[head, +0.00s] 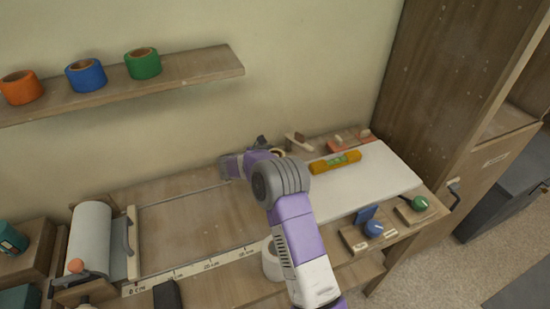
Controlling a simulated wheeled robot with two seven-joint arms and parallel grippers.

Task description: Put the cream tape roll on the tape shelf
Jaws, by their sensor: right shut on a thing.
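The tape shelf (200,67) is a wooden plank on the wall at the upper left. Orange (21,88), blue (86,75) and green (143,63) tape rolls stand on it, with bare shelf to the right of the green one. My right gripper (268,147) is over the back of the worktable, below and right of the shelf. It is shut on what looks like the cream tape roll (279,153), a small pale ring mostly hidden behind my wrist. My left gripper is out of view.
A white roll (270,262) stands by the ruler (195,268), partly behind my right arm. A paper roll (90,237) is at the left. A white board (385,178) bears an orange-yellow level (335,162). A tall wooden cabinet (440,70) bounds the right.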

